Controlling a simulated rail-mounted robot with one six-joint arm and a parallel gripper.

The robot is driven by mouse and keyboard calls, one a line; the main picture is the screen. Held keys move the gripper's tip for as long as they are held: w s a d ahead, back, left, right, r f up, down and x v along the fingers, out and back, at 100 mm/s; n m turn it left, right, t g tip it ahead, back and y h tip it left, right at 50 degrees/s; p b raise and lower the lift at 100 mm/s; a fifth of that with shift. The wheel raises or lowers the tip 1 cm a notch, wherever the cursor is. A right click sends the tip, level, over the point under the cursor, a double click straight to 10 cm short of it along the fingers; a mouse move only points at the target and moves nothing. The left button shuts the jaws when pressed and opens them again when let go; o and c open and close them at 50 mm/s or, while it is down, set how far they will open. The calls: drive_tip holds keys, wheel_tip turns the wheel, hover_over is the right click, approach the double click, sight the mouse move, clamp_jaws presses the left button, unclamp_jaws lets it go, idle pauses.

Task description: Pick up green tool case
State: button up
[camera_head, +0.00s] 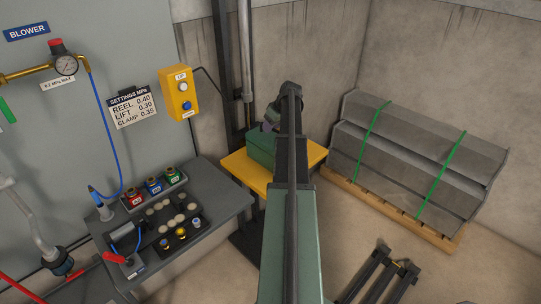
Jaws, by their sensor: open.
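The green tool case (261,149) rests on a small yellow-topped table (242,168) near the back wall. My green arm reaches up from the bottom of the picture and covers the right part of the case. My gripper (268,126) is at the far end of the arm, close to the upper side of the case. The fingers are small and dark and partly hidden by the wrist. They look open, and I cannot tell whether they touch the case.
A grey bench (215,205) with fittings stands left of the table. A yellow control box (179,93) hangs above it. Grey strapped beams (405,165) lie on a wooden pallet (395,212) at right. Vertical pipes rise behind the table.

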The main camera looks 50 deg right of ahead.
drive_tip(key=shift+b+x, duration=0.3)
drive_tip(key=shift+x, duration=0.8)
drive_tip(key=shift+s+r, duration=0.15)
clamp_jaws()
